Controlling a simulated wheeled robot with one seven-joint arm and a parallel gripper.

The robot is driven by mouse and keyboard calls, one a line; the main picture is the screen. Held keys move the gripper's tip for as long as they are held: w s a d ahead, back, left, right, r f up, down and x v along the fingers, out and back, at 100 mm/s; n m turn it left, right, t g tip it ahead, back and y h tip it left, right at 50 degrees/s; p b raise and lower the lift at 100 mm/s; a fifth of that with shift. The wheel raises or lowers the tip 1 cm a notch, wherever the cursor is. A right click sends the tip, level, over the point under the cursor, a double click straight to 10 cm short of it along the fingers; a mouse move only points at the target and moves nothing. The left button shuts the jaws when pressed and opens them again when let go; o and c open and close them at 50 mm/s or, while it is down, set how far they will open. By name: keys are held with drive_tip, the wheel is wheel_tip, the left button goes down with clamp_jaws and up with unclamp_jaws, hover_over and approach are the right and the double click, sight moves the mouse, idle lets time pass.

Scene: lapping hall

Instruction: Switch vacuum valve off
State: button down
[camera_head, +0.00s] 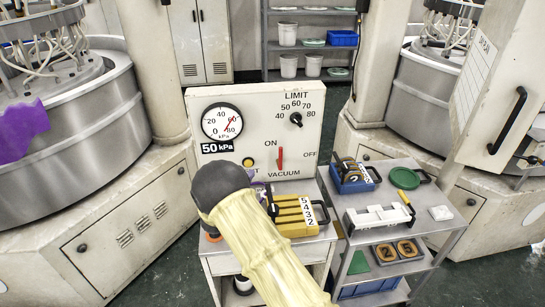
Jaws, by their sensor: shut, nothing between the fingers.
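The white control panel (250,105) stands upright on a small cabinet. Its red vacuum valve lever (280,157) sits above the word VACUUM and points straight up, with ON at its upper left and OFF to its right. The round pressure gauge (222,122) has a red needle tilted up and right, above a 50 kPa plate (217,147). My arm, in a pale yellow sleeve with a dark rounded joint, reaches up in front of the panel's lower left and partly hides it.
A yellow numbered block (295,217) lies on the cabinet top below the lever. A black limit knob (296,119) is at the panel's upper right. A grey cart (436,229) with a blue bin (352,178) stands to the right. Large round machines flank both sides.

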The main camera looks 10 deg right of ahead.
drive_tip(key=shift+s+a+h, duration=0.15)
drive_tip(key=shift+h, duration=0.15)
drive_tip(key=shift+f, duration=0.1)
drive_tip(key=s+d+p+x, duration=0.1)
drive_tip(key=p+x, duration=0.5)
drive_tip(key=x, duration=0.6)
drive_tip(key=shift+d, duration=0.9)
